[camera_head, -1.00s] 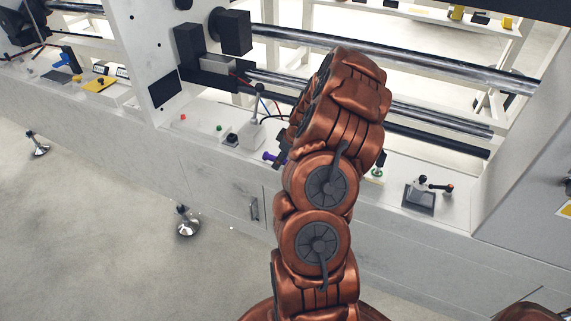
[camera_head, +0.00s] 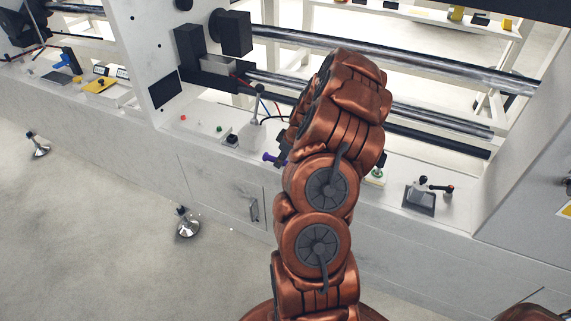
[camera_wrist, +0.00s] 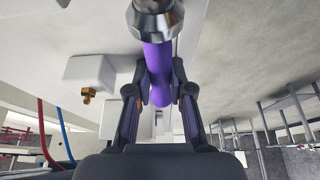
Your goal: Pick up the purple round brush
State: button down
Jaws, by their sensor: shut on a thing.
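The purple round brush (camera_wrist: 157,62) is in the upper middle of the wrist view, with a purple handle and a shiny metal collar at its upper end. My gripper (camera_wrist: 160,82) is shut on the purple handle, one finger on each side. In the head view a small purple part of the brush (camera_head: 268,157) shows to the left of my arm. In that view my gripper (camera_head: 284,153) is mostly hidden behind my arm, and so is the rest of the brush.
The white machine ledge (camera_head: 300,175) runs below the steel rollers (camera_head: 400,70). A lever box (camera_head: 248,140) stands left of my arm, and a joystick panel (camera_head: 420,200) right of it. Red and blue cables (camera_wrist: 54,130) hang at left in the wrist view.

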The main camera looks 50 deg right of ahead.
jog(key=shift+s+p, duration=0.1)
jog(key=shift+p, duration=0.2)
jog(key=shift+r+p, duration=0.1)
jog(key=shift+p, duration=0.2)
jog(key=shift+d+r, duration=0.1)
jog(key=shift+r, duration=0.1)
notch_tip(320, 180, up, 3)
jog(key=shift+f+b, duration=0.2)
jog(key=shift+b, duration=0.45)
jog(key=shift+a+r, duration=0.25)
jog(key=shift+a, duration=0.1)
jog(key=a+r+b, duration=0.1)
jog(key=a+b, duration=0.1)
jog(key=a, duration=1.3)
jog(key=shift+s+a+r, duration=0.2)
jog(key=shift+s+r, duration=0.05)
jog(key=shift+s, duration=0.1)
jog(key=c, duration=1.7)
grip_release()
grip_shut()
